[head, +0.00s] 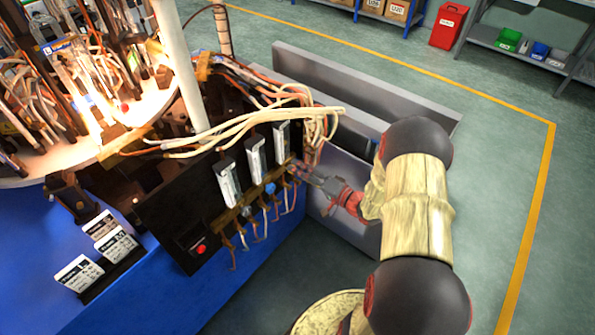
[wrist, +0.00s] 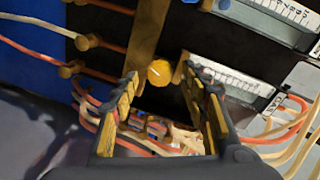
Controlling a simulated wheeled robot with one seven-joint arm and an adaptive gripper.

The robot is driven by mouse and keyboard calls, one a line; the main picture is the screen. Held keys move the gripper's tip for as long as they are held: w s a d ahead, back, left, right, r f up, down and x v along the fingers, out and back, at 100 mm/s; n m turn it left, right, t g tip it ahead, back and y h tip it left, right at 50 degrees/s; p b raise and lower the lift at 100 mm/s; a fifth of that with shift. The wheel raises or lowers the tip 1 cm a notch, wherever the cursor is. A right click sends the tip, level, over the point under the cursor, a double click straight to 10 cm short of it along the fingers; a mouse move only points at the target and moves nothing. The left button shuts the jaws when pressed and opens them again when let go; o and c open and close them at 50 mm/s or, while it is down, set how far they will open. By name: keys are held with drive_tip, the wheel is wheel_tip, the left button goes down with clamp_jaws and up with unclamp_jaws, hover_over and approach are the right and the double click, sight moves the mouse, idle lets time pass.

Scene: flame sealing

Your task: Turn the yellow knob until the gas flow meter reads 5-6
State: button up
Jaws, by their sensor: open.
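The yellow knob (wrist: 160,73) is small and round, and sits on the brass bar of the dark panel in the wrist view. My gripper (wrist: 158,80) is open, with one fingertip on each side of the knob. Contact with the knob cannot be told. In the head view my gripper (head: 299,170) is at the right end of the panel, and the knob is not clearly seen there. The nearest gas flow meter (head: 282,142) is the rightmost of three. In the wrist view a flow meter (wrist: 235,84) lies right of the knob; its reading is too small to tell.
White and orange hoses (head: 270,120) loop over the panel and hang beside my gripper. A blue knob (head: 270,188) and several brass fittings line the panel's lower edge. A grey metal box (head: 380,95) stands behind. The floor to the right is clear.

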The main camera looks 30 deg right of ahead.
drive_tip(key=v, duration=1)
drive_tip(key=shift+s, duration=0.4)
